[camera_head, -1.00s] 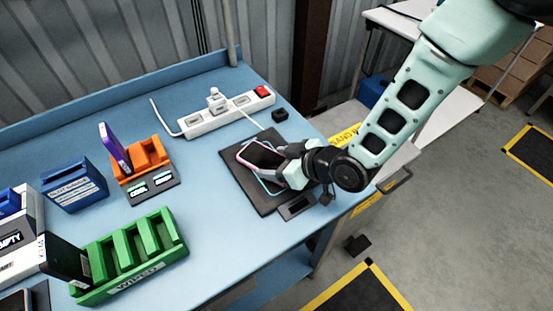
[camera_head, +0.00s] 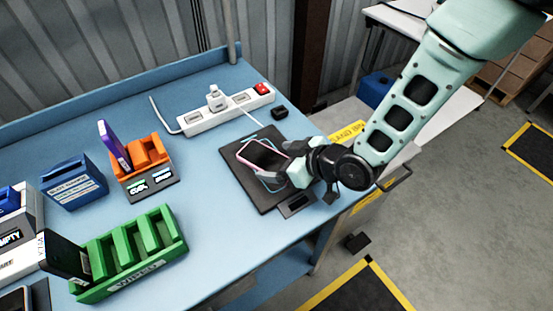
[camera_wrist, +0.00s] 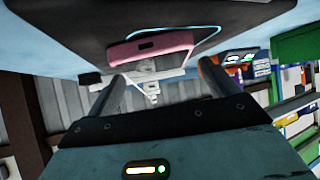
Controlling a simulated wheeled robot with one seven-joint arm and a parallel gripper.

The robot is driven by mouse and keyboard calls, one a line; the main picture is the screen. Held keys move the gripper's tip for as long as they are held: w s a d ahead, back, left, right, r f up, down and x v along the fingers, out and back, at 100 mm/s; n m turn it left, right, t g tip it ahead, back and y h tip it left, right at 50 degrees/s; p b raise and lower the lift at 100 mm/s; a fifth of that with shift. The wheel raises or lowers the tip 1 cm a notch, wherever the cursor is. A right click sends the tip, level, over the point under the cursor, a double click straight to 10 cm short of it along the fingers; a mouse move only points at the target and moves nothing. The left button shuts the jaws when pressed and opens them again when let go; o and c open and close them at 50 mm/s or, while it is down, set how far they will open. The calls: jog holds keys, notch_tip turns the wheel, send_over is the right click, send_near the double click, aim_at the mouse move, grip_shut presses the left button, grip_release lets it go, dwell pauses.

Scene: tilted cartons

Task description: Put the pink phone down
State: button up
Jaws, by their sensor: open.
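The pink phone (camera_head: 262,154), with a dark screen and pink edge, appears to lie on the dark mat (camera_head: 262,197) near the table's right edge, over a light-blue outline. In the wrist view the phone's pink end (camera_wrist: 150,49) is beyond the fingertips, against the dark mat surface (camera_wrist: 75,30). My gripper (camera_head: 288,166) is at the phone's right end, low over the mat. In the wrist view my gripper (camera_wrist: 158,76) has its two fingers spread apart with nothing between them. The gripper hides part of the mat in the head view.
A white power strip (camera_head: 225,114) lies behind the mat, with a small black block (camera_head: 279,112) beside it. To the left stand an orange holder (camera_head: 147,160) with a purple phone (camera_head: 113,145), a blue holder (camera_head: 73,186) and a green rack (camera_head: 135,255).

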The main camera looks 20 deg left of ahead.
jog(key=s+d+r+m+h+b, duration=0.1)
jog(key=s+d+r+h, duration=0.15)
jog(key=d+r, duration=0.4)
jog(key=s+d+r+m+h+b, duration=0.15)
jog(key=d+r+h, duration=0.25)
jog(key=d, duration=0.6)
jog(key=s+d+r+m+g+h, duration=0.3)
jog(key=s+d+r, duration=0.3)
jog(key=s+d, duration=0.3)
jog(key=s+m, duration=0.1)
jog(key=s, duration=0.2)
jog(key=shift+s+r+p, duration=0.2)
jog(key=shift+s+p, duration=0.05)
jog(key=shift+p, duration=0.1)
